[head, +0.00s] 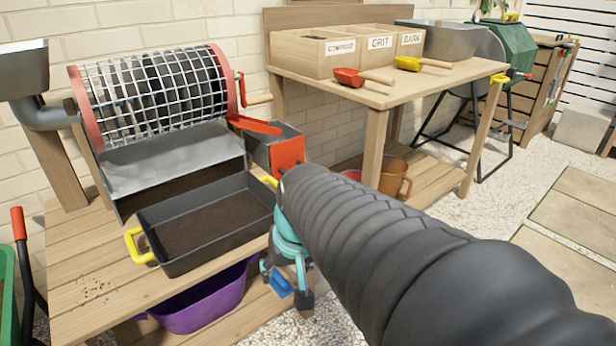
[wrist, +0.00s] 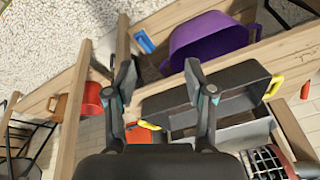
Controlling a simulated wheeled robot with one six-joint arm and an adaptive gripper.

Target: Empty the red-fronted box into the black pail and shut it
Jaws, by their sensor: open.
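The red-fronted box (head: 288,154) is a grey bin at the right end of the mesh drum, with a red arm along its top. Part of its red front shows between my fingers in the wrist view (wrist: 150,126). My gripper (head: 285,278) is open and empty, pointing down in front of the bench, below and close to the box. Its two fingers are spread wide in the wrist view (wrist: 160,78). My arm hides part of the space right of the box. I cannot make out a black pail in either view.
A dark tray (head: 150,222) of soil with yellow handles sits on the bench, with a purple tub (head: 200,305) below. A red pot (wrist: 91,97) and an orange-brown pot (head: 395,178) stand on the neighbouring table's low shelf. Gravel (head: 450,205) lies open to the right.

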